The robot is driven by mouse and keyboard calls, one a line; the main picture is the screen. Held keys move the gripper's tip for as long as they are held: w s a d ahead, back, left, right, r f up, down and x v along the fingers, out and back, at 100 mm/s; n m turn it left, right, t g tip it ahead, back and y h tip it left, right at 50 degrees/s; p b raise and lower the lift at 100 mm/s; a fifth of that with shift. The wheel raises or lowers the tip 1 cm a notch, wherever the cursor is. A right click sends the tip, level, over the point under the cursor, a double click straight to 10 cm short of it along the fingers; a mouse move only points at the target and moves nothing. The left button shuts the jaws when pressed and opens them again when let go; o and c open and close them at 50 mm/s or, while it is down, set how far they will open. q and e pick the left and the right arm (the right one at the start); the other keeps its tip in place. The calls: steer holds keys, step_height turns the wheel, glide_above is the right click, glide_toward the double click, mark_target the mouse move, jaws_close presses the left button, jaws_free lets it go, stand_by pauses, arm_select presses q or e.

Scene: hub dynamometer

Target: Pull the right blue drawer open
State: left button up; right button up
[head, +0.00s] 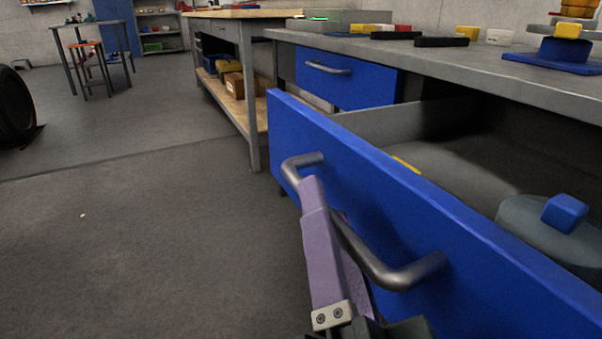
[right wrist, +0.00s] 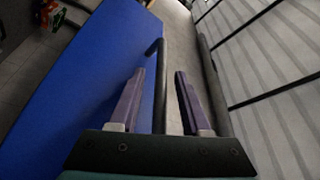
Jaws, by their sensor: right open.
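The right blue drawer (head: 400,215) stands open, its blue front pulled out well past the bench edge. Its grey bar handle (head: 392,272) is on the outer face. My right gripper (head: 325,202) is at the handle with its purple fingers apart, one on the near side of the bar and the other partly hidden behind it. In the right wrist view the handle bar (right wrist: 160,88) runs between the open fingers of the gripper (right wrist: 160,77), with the blue drawer front (right wrist: 85,90) to the left. My left gripper is not in view.
Inside the drawer is a grey round item with a blue block (head: 564,212) on top. A second blue drawer (head: 345,82) is shut. Small parts lie on the grey benchtop (head: 480,62). A wood-topped workbench (head: 240,14) stands behind. The floor (head: 150,230) at left is clear.

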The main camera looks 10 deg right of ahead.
steer(key=v, duration=0.8)
steer(key=shift+s+p, duration=0.3)
